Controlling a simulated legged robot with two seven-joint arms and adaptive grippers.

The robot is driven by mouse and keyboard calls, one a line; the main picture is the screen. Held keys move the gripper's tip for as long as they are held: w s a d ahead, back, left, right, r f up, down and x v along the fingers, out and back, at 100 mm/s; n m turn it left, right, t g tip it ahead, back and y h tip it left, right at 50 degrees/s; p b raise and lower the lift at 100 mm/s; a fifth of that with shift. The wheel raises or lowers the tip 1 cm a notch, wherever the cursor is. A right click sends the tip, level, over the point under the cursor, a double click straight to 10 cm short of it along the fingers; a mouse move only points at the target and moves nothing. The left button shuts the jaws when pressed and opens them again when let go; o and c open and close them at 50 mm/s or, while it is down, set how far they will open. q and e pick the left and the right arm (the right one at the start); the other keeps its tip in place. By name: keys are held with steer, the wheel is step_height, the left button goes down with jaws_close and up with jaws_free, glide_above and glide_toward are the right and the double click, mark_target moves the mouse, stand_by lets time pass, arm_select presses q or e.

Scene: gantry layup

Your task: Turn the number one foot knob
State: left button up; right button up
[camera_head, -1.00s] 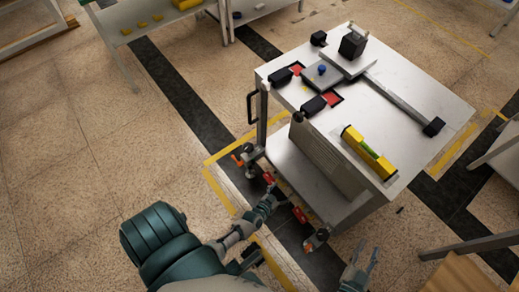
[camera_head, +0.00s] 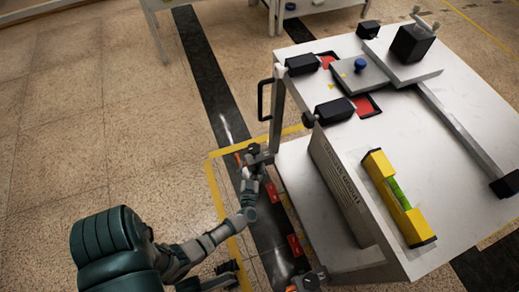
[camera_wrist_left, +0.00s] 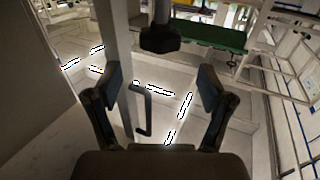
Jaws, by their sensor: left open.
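My left gripper (camera_head: 251,174) reaches down beside the cart's left legs, close to the far foot. In the left wrist view the gripper (camera_wrist_left: 160,84) is open and empty, its two dark fingers apart. A black knob (camera_wrist_left: 160,37) on a short stem shows ahead, above and beyond the fingertips, not between them. In the head view a small dark foot knob (camera_head: 254,149) sits at the far corner foot, partly hidden by the gripper. Another foot (camera_head: 311,281) stands at the near corner. I cannot read any foot number.
The white cart (camera_head: 455,215) carries a yellow level (camera_head: 399,198), black clamps and a blue-knobbed plate (camera_head: 360,72). Its black handle (camera_head: 264,99) sticks out left. Red parts (camera_head: 295,245) lie low along the cart's side. The floor to the left is clear.

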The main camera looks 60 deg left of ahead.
mark_target(254, 148)
arm_select(q)
steer(key=b+x, duration=0.1)
steer(key=x, duration=0.3)
steer(key=b+x, duration=0.1)
steer(key=x, duration=0.3)
steer(key=shift+f+b, duration=0.25)
steer(key=shift+b, duration=0.05)
steer(key=shift+w+a+r, duration=0.2)
steer(key=shift+w+a, duration=0.05)
steer(key=shift+a, duration=0.15)
steer(key=shift+c, duration=0.3)
steer(key=c, duration=1.1)
